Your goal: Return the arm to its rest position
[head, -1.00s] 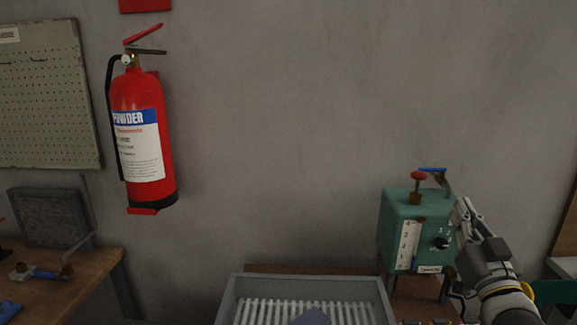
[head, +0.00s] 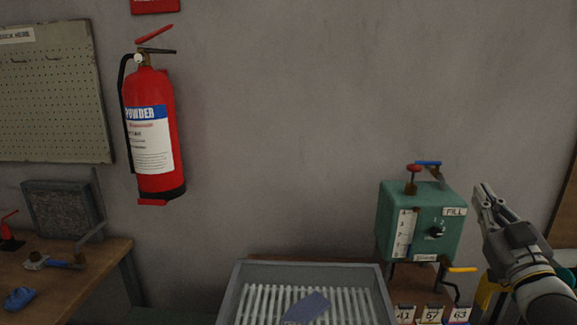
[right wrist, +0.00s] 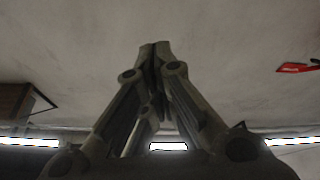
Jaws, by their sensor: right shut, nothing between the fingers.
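My right gripper (head: 482,190) is at the right of the head view, beside the green control box (head: 418,222) and apart from it. Its fingers point up and to the left. In the right wrist view my right gripper (right wrist: 155,48) has its fingertips together with nothing between them, and blank wall behind. My left gripper is not in view.
A grey tray (head: 240,290) with white slats holds a purple-blue cloth piece (head: 308,308). A yellow-handled valve (head: 460,270) and number tags (head: 432,314) sit below the box. A fire extinguisher (head: 152,130) hangs on the wall. A workbench (head: 85,275) is at left.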

